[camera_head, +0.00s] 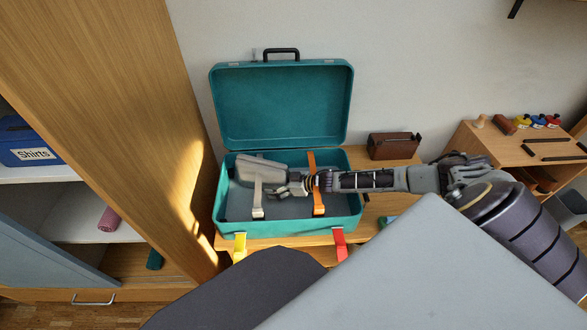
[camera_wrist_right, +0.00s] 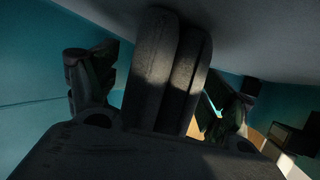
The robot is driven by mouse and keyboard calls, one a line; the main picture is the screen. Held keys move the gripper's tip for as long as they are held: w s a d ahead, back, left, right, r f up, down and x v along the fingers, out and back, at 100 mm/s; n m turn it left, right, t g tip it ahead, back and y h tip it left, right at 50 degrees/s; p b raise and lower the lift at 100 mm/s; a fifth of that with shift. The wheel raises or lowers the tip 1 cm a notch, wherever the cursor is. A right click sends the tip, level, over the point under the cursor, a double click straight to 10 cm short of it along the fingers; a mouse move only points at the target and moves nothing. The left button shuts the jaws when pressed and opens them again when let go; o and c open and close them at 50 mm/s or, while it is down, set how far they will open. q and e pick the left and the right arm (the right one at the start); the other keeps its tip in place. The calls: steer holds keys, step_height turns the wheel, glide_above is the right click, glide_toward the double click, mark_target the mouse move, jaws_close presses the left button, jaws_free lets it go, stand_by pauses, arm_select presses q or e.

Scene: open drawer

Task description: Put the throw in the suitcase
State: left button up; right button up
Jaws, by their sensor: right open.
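The teal suitcase (camera_head: 226,225) stands open on a wooden bench, its lid leaning up against the wall. A light grey folded throw (camera_head: 265,171) lies inside, toward the back left, over the grey floor. My right gripper (camera_head: 284,188) reaches into the suitcase from the right, at the throw's right end. In the right wrist view the throw's doubled, rounded end (camera_wrist_right: 170,65) is dark and lies between the spread fingers of the right gripper. Whether any finger touches it I cannot tell. My left gripper is not in view.
A pale strap (camera_head: 258,205) and an orange strap (camera_head: 318,204) are in the suitcase. A brown box (camera_head: 394,145) stands at its right. A tall wooden cabinet (camera_head: 150,110) borders the left, with a blue "Shirts" bin (camera_head: 30,140). A low wooden unit (camera_head: 487,142) stands right.

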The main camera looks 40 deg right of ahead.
steer(key=shift+s+d+r, duration=0.2)
steer(key=shift+s+d, duration=0.15)
steer(key=shift+s, duration=0.1)
steer(key=shift+p+v, duration=0.5)
steer(key=shift+v, duration=0.5)
steer(key=shift+p+v, duration=0.3)
steer(key=shift+v, duration=0.7)
steer(key=shift+p+v, duration=0.6)
steer(key=shift+v, duration=1.35)
steer(key=shift+s+d+r, duration=0.3)
steer(key=shift+s+d, duration=0.05)
steer(key=shift+s, duration=0.15)
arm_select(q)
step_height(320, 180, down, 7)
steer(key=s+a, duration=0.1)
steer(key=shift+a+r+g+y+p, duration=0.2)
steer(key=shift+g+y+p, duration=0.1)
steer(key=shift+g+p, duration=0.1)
arm_select(e)
steer(key=shift+s+d+r, duration=0.2)
steer(key=shift+s+d, duration=0.1)
steer(key=shift+s, duration=0.15)
